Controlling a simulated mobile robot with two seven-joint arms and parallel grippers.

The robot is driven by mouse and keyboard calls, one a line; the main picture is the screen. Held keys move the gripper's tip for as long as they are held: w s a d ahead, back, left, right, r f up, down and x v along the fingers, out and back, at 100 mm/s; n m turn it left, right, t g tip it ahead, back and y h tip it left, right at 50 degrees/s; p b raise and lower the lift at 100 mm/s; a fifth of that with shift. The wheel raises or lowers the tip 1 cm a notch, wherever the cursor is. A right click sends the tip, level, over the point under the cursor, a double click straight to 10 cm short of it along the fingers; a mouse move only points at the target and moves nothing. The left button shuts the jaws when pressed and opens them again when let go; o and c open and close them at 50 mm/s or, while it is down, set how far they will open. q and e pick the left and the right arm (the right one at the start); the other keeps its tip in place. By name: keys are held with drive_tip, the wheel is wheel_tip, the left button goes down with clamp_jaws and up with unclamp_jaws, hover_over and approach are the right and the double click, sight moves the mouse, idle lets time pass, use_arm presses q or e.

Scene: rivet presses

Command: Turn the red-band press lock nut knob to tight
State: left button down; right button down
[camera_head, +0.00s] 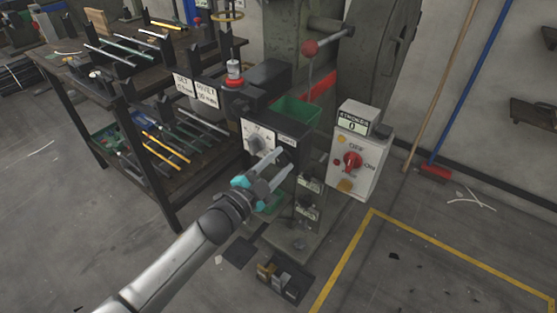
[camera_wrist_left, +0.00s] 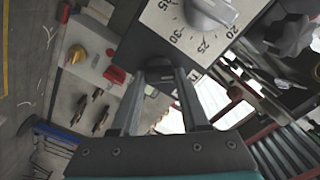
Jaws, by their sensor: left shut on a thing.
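The press with the red band (camera_head: 318,87) stands in the middle of the head view. On its front is a white dial plate with a grey pointer knob (camera_head: 259,146); the wrist view shows this pointer knob (camera_wrist_left: 208,10) and numbers around it. My left gripper (camera_head: 287,164) reaches the press front just right of and below the dial, under a small white label (camera_head: 287,140). Its fingers (camera_wrist_left: 160,72) are shut on a small dark part there, apparently the lock nut knob, mostly hidden by the fingertips. My right gripper is not in view.
A switch box (camera_head: 353,160) with a red rotary switch and a strokes counter (camera_head: 355,122) reading 0 stands close right of the gripper. A green bin (camera_head: 296,112) sits above it. A rack (camera_head: 130,130) of rods stands left. Yellow-lined floor is open at right.

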use_arm(q)
drive_tip(key=m, duration=0.3)
drive_tip(key=shift+f, duration=0.15)
drive_tip(key=m, duration=0.3)
drive_tip(key=shift+m, duration=1)
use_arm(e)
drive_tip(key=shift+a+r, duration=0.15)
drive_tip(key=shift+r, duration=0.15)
use_arm(q)
drive_tip(key=shift+c, duration=2)
unclamp_jaws()
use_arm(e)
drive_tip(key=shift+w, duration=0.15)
